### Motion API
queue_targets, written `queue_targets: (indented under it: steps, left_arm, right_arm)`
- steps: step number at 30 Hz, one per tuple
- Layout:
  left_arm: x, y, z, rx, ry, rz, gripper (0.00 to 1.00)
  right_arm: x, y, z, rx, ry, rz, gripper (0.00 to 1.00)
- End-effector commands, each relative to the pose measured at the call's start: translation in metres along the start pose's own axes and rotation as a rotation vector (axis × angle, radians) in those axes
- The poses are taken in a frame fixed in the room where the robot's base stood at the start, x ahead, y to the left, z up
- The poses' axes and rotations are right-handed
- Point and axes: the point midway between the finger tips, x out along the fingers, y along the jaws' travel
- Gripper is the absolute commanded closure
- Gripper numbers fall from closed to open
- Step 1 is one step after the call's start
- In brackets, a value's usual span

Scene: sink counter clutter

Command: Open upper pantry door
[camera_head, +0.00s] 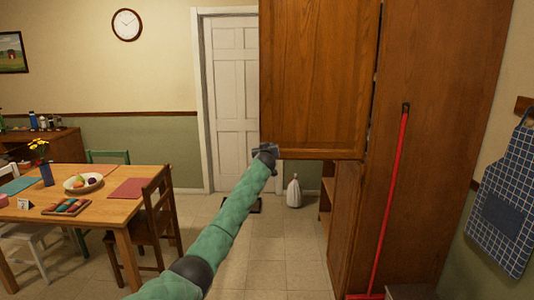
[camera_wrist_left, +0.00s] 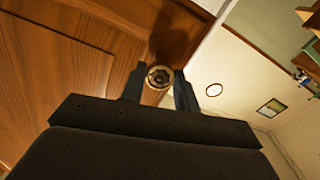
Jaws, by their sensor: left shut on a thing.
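The upper pantry door (camera_head: 315,75) is a brown wooden panel in the upper middle of the head view. A narrow dark gap shows along its right edge, beside the tall wooden pantry side (camera_head: 440,80). My left gripper (camera_head: 266,152) is at the door's lower left corner. In the left wrist view, a round knob (camera_wrist_left: 160,76) on the door (camera_wrist_left: 60,70) sits between the two fingers, and the gripper is shut on it. The pantry's inside behind the door is mostly hidden. My right gripper is not in view.
A red-handled pole (camera_head: 391,200) leans against the pantry side. A wooden chair (camera_head: 155,220) and dining table (camera_head: 95,222) stand at the left. A pale bottle (camera_head: 293,191) stands on the floor, near a white door (camera_head: 232,90). The floor below the door is largely clear.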

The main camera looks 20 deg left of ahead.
Motion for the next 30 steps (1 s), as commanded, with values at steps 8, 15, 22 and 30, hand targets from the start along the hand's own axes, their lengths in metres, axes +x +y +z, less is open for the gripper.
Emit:
queue_targets:
  steps: [8, 15, 22, 30]
  left_arm:
    - [0.001, 0.0, 0.001, -0.001, -0.002, 0.002, 1.0]
    - [0.001, 0.0, 0.0, -0.001, -0.001, 0.002, 0.47]
    - [0.0, 0.0, 0.0, -0.001, 0.0, 0.002, 0.47]
    - [-0.021, 0.0, 0.003, -0.002, 0.001, 0.003, 0.47]
  right_arm:
    - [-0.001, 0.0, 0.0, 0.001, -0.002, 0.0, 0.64]
    - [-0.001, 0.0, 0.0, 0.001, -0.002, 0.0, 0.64]
    - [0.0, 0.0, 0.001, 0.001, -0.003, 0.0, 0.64]
    - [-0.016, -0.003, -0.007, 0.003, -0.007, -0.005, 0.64]
